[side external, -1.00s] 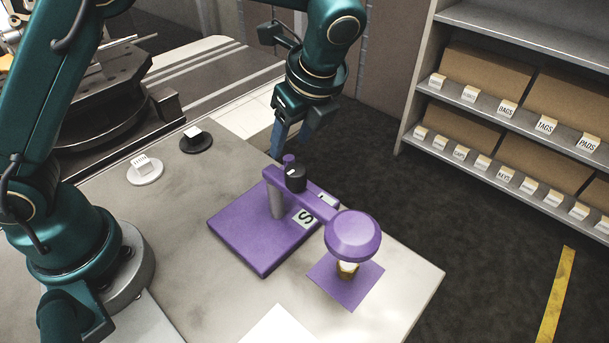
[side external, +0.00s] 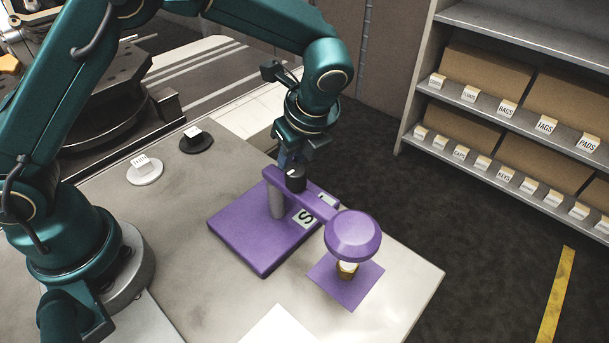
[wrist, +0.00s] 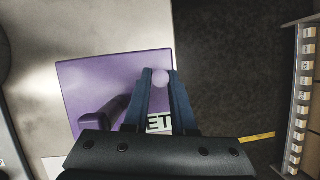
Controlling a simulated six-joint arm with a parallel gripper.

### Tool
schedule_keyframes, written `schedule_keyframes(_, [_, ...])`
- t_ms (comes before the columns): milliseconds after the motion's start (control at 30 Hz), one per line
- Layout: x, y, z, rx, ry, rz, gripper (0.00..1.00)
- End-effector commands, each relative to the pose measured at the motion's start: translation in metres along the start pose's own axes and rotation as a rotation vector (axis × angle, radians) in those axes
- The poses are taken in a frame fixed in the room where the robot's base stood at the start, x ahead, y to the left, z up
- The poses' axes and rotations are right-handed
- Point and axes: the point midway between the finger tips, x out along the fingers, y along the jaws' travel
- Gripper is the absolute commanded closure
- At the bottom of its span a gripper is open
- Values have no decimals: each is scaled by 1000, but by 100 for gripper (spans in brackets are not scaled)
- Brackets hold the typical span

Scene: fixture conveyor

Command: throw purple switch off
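The purple fixture has a flat base (side external: 250,235), a grey post, and a purple arm (side external: 312,203) ending in a round purple head (side external: 353,236). A black knob (side external: 295,180) sits on the arm. The base also shows in the wrist view (wrist: 90,82). My gripper (wrist: 160,76) has its two blue fingers on either side of a small light-purple ball (wrist: 160,78). The fingers look parted, but I cannot tell whether they touch the ball. In the side view my gripper (side external: 289,161) is low behind the arm, its fingertips largely hidden.
A white round-based piece (side external: 145,170) and a black one (side external: 195,140) stand at the table's left. A brass item (side external: 347,269) is under the head, above a purple square (side external: 358,290). Labelled shelves (side external: 480,100) stand off the table at right.

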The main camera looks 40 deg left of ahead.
Motion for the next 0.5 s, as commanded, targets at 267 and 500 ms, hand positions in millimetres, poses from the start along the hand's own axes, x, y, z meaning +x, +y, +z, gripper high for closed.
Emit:
schedule_keyframes(267, [1, 1, 2, -4, 29, -1, 100])
schedule_keyframes(500, [5, 3, 10, -21, 187, -24, 100])
